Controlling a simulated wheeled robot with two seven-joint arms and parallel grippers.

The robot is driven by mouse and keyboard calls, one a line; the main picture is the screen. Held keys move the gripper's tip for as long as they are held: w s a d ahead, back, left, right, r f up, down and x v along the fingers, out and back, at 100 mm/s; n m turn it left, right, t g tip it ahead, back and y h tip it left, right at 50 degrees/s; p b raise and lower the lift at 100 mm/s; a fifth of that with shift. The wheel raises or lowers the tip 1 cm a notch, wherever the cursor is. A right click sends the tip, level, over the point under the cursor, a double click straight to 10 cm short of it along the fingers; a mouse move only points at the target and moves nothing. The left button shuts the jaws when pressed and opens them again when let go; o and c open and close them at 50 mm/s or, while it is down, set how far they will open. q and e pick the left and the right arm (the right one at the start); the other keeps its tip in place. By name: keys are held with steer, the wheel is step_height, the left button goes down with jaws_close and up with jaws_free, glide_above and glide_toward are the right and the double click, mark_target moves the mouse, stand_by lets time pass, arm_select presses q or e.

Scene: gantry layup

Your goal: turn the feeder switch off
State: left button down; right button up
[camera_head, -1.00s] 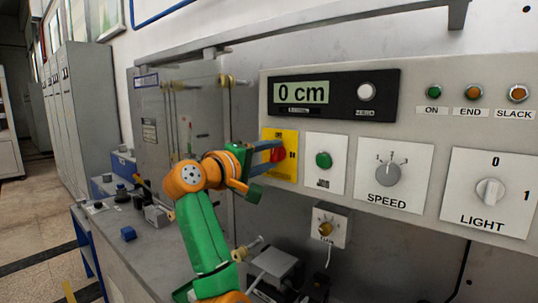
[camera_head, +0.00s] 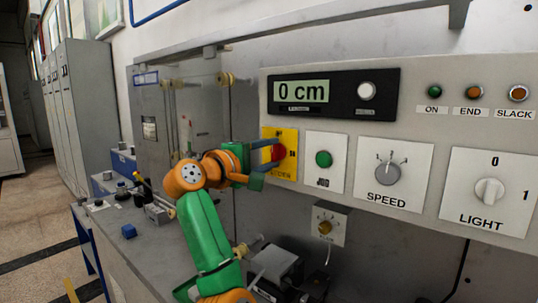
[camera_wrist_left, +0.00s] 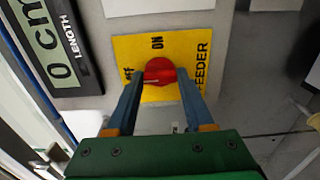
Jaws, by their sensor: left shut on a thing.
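The feeder switch is a red knob (camera_head: 279,153) on a yellow plate (camera_head: 290,135) at the left end of the control panel. In the left wrist view the red knob (camera_wrist_left: 160,71) sits on the yellow plate (camera_wrist_left: 190,45) marked ON, OFF and FEEDER. My left gripper (camera_head: 274,153) is at the plate, with its blue fingers on either side of the knob and shut on it. The left wrist view also shows the fingers (camera_wrist_left: 160,76) at both sides of the knob. I cannot tell which mark the knob points to. My right gripper is not in view.
A green button (camera_head: 323,159), a speed dial (camera_head: 388,174) and a light switch (camera_head: 489,191) lie right of the feeder plate. The length display (camera_head: 303,92) reads 0 cm above it. A small box with a knob (camera_head: 326,228) hangs below.

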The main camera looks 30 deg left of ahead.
arm_select(q)
steer(key=shift+c, duration=1.4)
jaws_free()
steer(key=shift+w, duration=0.1)
steer(key=shift+s+f, duration=0.1)
steer(key=shift+s, duration=0.15)
steer(key=s+b, duration=0.3)
steer(key=s, duration=0.3)
steer(key=shift+s+a+b, duration=0.3)
steer(key=shift+s, duration=0.05)
